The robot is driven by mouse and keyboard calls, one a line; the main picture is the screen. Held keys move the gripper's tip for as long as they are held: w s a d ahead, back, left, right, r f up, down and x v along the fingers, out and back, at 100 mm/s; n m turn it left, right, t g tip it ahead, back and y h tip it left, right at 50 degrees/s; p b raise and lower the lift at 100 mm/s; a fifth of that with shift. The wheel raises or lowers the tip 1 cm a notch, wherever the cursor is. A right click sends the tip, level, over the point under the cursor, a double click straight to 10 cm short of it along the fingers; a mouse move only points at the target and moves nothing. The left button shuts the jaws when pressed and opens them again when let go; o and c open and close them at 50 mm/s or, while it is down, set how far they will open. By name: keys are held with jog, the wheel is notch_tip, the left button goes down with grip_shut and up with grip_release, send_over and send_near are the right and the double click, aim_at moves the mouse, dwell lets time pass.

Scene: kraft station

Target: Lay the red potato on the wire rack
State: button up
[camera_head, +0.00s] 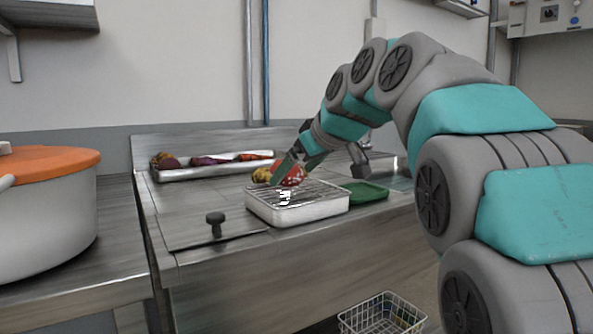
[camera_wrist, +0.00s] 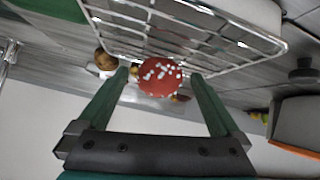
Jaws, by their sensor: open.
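The red potato, with white specks, shows in the head view (camera_head: 293,176) at the back edge of the wire rack. The wire rack (camera_head: 290,204) sits over a shallow metal tray on the counter. In the wrist view the potato (camera_wrist: 160,77) lies between the tips of my green fingers, with a gap visible on each side. My gripper (camera_wrist: 160,76) is open around it; in the head view my gripper (camera_head: 286,172) reaches down at the rack's back edge. The rack (camera_wrist: 205,30) fills the top of the wrist view. I cannot tell whether the potato touches the wires.
A yellow-brown item (camera_head: 261,175) sits behind the rack. A long tray (camera_head: 215,172) with several vegetables lies at the back. A green round item (camera_head: 366,192) is right of the rack. A black-knobbed lid (camera_head: 215,232) lies in front left. A large orange-lidded pot (camera_head: 45,225) stands far left.

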jog(key=shift+r, duration=0.15)
jog(key=v, duration=1.2)
jog(key=s+d+f+m+g, duration=0.1)
jog(key=f, duration=0.3)
jog(key=s+d+f+m+g+h, duration=0.1)
jog(key=f, duration=0.4)
jog(key=s+f+m, duration=0.1)
jog(key=s+f, duration=0.1)
jog(key=f, duration=0.3)
jog(key=shift+d+g+h, duration=0.3)
jog(key=shift+d+g, duration=0.1)
jog(key=s+d+f+m+g+h, duration=0.2)
jog(key=s+d+f+m+g, duration=0.1)
jog(key=s+f, duration=1.1)
jog(key=s+d+f+m+g+h, duration=0.2)
jog(key=s+d+f, duration=0.4)
jog(key=s+f, duration=0.9)
notch_tip(320, 180, down, 4)
jog(key=shift+s+r+m+g, duration=0.15)
jog(key=shift+m+g, duration=0.45)
jog(key=shift+g, duration=0.6)
